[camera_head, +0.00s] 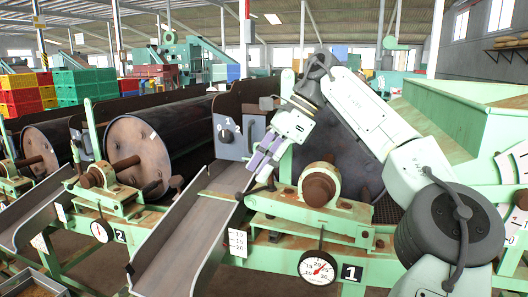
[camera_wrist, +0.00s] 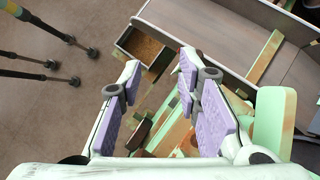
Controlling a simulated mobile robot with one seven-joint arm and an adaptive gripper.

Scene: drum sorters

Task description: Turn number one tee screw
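The number one drum unit stands at centre right in the head view, marked by a "1" plate (camera_head: 352,272) beside a round dial (camera_head: 318,268). My gripper (camera_head: 262,162) is above the chute's right edge, left of the rusty shaft end (camera_head: 319,188). In the wrist view its purple-padded fingers (camera_wrist: 165,115) are spread apart with nothing held between them. Green and rusty frame parts (camera_wrist: 172,135) show below and between the fingers.
A grey metal chute (camera_head: 190,245) slopes down left of unit one. The number two drum (camera_head: 138,150) stands further left. A small box of brown material (camera_wrist: 142,48) sits below in the wrist view. Dark rods (camera_wrist: 48,62) stand at its left over bare floor.

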